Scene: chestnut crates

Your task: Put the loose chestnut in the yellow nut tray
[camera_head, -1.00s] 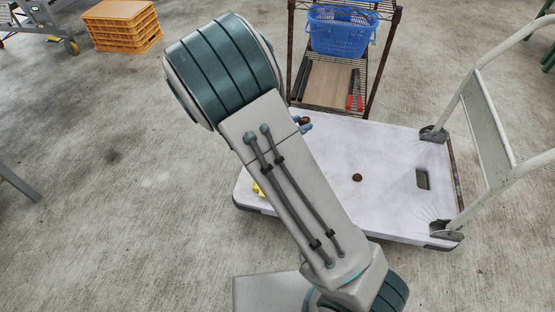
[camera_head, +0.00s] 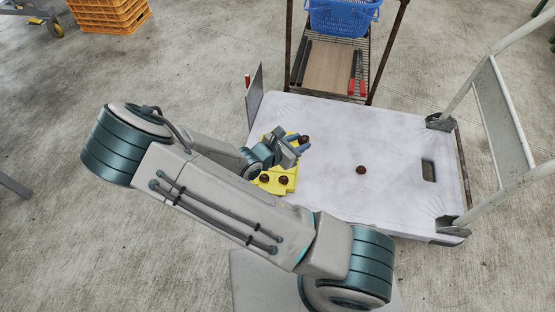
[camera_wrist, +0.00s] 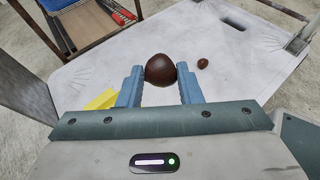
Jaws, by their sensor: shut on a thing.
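My gripper (camera_head: 299,148) is shut on a dark brown chestnut (camera_wrist: 160,69), which sits between the blue fingertips in the wrist view. The held chestnut also shows in the head view (camera_head: 304,139). The gripper is over or beside the far right part of the yellow nut tray (camera_head: 291,187); its exact height is hard to tell. A few chestnuts (camera_head: 284,180) show in the tray, whose rest is partly hidden by my arm. A yellow corner of the tray (camera_wrist: 102,101) shows left of the fingers in the wrist view. Another chestnut (camera_head: 361,170) lies on the white platform.
A wire rack with a blue basket (camera_head: 342,17) stands behind. The platform's middle and right are mostly clear.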

